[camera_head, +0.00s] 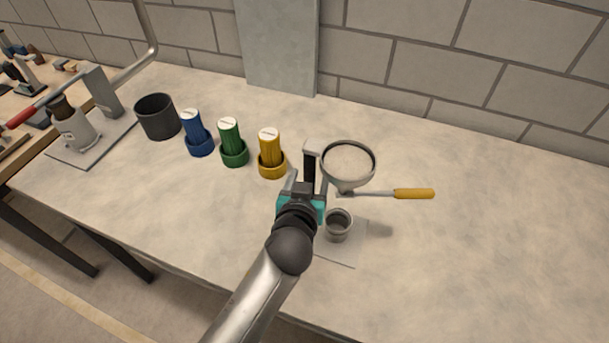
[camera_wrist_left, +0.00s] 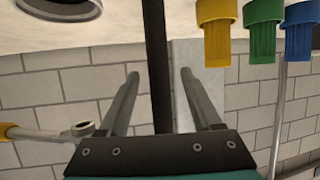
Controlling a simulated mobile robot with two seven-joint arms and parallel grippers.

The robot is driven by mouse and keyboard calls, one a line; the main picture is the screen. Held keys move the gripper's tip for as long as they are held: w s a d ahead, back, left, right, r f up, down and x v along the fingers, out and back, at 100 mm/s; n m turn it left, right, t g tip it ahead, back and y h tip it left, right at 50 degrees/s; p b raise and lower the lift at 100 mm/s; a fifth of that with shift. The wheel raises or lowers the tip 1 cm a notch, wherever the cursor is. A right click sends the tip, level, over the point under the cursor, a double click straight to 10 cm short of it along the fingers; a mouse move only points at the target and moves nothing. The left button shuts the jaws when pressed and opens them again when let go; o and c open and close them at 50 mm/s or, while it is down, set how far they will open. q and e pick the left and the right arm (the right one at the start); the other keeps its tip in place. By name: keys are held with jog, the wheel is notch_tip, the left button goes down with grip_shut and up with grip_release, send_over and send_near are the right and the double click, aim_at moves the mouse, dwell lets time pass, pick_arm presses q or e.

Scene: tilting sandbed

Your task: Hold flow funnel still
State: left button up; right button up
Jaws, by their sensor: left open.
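The flow funnel (camera_head: 348,162) is a round, pale grey bowl with a dark rim, held up beside a dark upright post (camera_head: 310,166). Its rim shows at the top left of the left wrist view (camera_wrist_left: 60,8). A rod with a yellow handle (camera_head: 414,194) sticks out to the right below the funnel. My left gripper (camera_head: 308,182) is at the post, left of the funnel. In the left wrist view its fingers (camera_wrist_left: 159,75) are open, one on each side of the dark post (camera_wrist_left: 156,50), with gaps on both sides. My right gripper is out of view.
A small grey cup (camera_head: 338,223) stands on a thin plate (camera_head: 343,249) below the funnel. Blue (camera_head: 197,134), green (camera_head: 232,143) and yellow (camera_head: 270,155) containers and a dark pot (camera_head: 157,116) stand to the left. The table's right side is clear.

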pick_arm(q)
jog(key=shift+w+f, duration=0.15)
jog(key=shift+w, duration=0.3)
jog(key=shift+s+d, duration=0.1)
jog(key=shift+c, duration=0.4)
grip_shut()
dwell(0.7)
